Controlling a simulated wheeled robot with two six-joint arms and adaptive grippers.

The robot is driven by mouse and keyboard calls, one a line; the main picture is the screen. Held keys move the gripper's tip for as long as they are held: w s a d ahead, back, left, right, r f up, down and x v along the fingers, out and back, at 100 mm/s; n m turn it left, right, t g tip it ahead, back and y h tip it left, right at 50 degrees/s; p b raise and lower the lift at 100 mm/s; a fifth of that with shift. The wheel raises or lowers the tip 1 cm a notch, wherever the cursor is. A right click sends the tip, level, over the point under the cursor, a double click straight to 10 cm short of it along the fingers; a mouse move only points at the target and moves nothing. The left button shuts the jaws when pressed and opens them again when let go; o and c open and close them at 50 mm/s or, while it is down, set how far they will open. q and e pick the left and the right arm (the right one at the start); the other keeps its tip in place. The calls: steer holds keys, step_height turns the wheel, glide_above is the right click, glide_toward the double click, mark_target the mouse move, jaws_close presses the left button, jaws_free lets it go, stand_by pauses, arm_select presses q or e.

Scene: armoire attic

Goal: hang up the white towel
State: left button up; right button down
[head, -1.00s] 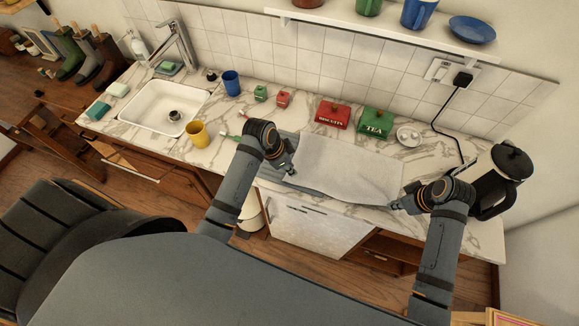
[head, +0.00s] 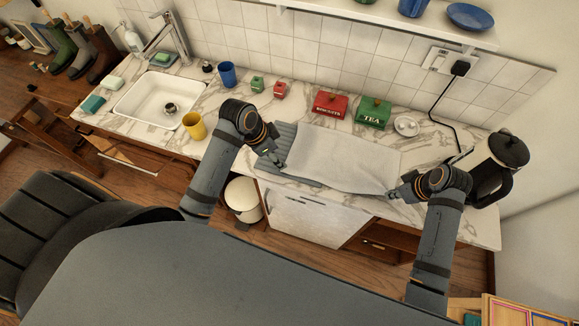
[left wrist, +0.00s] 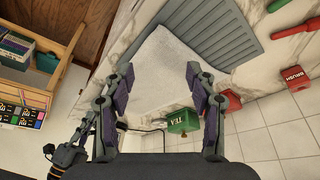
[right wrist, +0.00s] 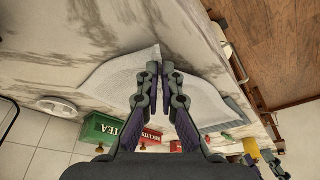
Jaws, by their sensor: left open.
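The white towel (head: 340,160) lies spread on the marble counter, partly over a grey ribbed drainboard (head: 275,140). My right gripper (head: 393,193) is at the towel's front right corner. In the right wrist view its fingertips (right wrist: 161,68) meet on a raised fold of the towel (right wrist: 130,72). My left gripper (head: 275,160) is over the drainboard at the towel's left edge. In the left wrist view its fingers (left wrist: 160,75) are wide apart and empty, with the towel (left wrist: 165,65) beyond them. No hook or rail for the towel can be made out.
A red biscuit tin (head: 329,104), a green tea tin (head: 373,112) and a small white dish (head: 405,126) stand behind the towel. A black kettle (head: 500,160) is close right of my right arm. A yellow mug (head: 195,125) and the sink (head: 160,98) are left.

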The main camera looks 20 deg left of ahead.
mark_target(290, 170)
arm_select(q)
steer(key=x, duration=0.9)
steer(key=shift+w+d+f, duration=0.1)
steer(key=shift+d+f, duration=0.1)
steer(key=shift+f, duration=0.1)
steer(key=shift+w+d+f, duration=0.1)
steer(key=shift+f, duration=0.3)
steer(key=c, duration=0.8)
steer(key=shift+f, duration=0.1)
jaws_close()
steer(key=shift+r, duration=2.65)
